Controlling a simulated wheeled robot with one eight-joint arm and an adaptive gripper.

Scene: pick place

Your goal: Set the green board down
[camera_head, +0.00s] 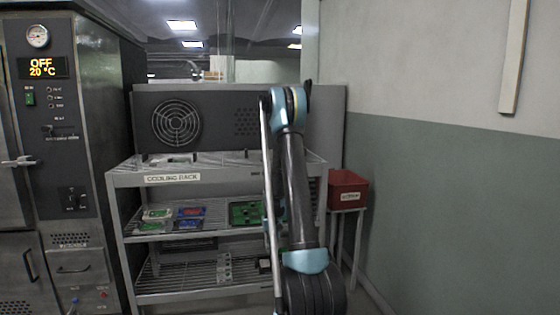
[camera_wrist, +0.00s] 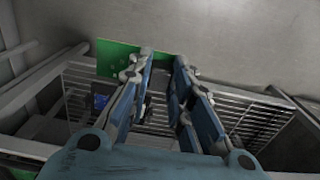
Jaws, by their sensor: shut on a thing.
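A green board (camera_wrist: 115,56) is at the fingertips of my gripper (camera_wrist: 163,60) in the wrist view. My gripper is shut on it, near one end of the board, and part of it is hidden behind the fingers. In the head view a green board (camera_head: 247,212) shows at the middle shelf of the cooling rack (camera_head: 172,179), just left of my arm; I cannot tell whether it touches the shelf.
Several small boards in red, blue and green (camera_head: 190,212) lie left on the middle shelf. A grey slotted part (camera_head: 224,268) stands on the lower shelf. A red bin (camera_head: 347,190) stands right of the rack. An oven (camera_head: 70,150) stands at left.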

